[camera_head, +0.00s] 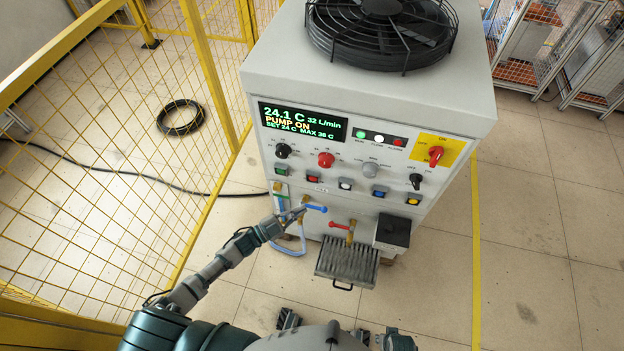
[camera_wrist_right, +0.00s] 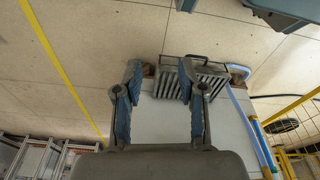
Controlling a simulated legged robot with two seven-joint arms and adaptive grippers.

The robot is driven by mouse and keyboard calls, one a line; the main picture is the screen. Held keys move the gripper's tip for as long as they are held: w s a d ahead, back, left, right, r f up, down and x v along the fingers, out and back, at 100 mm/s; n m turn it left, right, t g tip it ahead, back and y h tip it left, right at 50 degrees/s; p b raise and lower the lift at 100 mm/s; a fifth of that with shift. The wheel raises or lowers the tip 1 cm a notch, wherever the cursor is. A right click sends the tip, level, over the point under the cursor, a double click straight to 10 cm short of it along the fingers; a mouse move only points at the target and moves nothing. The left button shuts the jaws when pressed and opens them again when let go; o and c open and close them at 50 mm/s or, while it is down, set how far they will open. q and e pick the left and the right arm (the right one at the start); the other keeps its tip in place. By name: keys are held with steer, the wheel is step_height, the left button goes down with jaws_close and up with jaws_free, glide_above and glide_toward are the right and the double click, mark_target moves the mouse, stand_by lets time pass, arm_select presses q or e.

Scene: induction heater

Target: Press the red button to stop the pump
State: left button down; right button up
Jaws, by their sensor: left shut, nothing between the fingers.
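The red button (camera_head: 313,179) is a small square push button with a dark frame, second from the left in the button row on the machine's front panel. The display (camera_head: 303,123) above it reads "PUMP ON", 24.1 C and 32 L/min. My left gripper (camera_head: 301,209) is shut and empty, below the red button and close to the blue-handled valve (camera_head: 317,209). I cannot tell whether it touches the valve. My right gripper (camera_wrist_right: 160,82) is open and empty in the right wrist view, with the machine's front and slatted drip tray (camera_wrist_right: 208,75) beyond its fingers.
Other buttons beside the red one are green (camera_head: 281,170), white (camera_head: 346,184), blue (camera_head: 380,191) and yellow (camera_head: 413,199). A red-handled valve (camera_head: 340,225) and the drip tray (camera_head: 346,263) are below. Yellow fencing (camera_head: 208,75) stands left.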

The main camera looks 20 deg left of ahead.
mark_target(313, 177)
arm_select(q)
steer(key=w+b, duration=0.4)
steer(key=w, duration=0.4)
steer(key=shift+w+d+r, duration=0.15)
steer(key=shift+w+d, duration=0.05)
steer(key=shift+w, duration=0.2)
arm_select(e)
step_height(313, 177, up, 12)
steer(key=shift+w+d, duration=0.25)
steer(key=shift+w, duration=0.1)
steer(key=shift+r, duration=0.1)
steer(key=shift+w, duration=0.1)
arm_select(q)
steer(key=shift+w, duration=0.1)
stand_by(0.6)
steer(key=shift+w+r, duration=0.1)
steer(key=shift+w, duration=0.2)
arm_select(e)
steer(key=shift+s+f, duration=0.2)
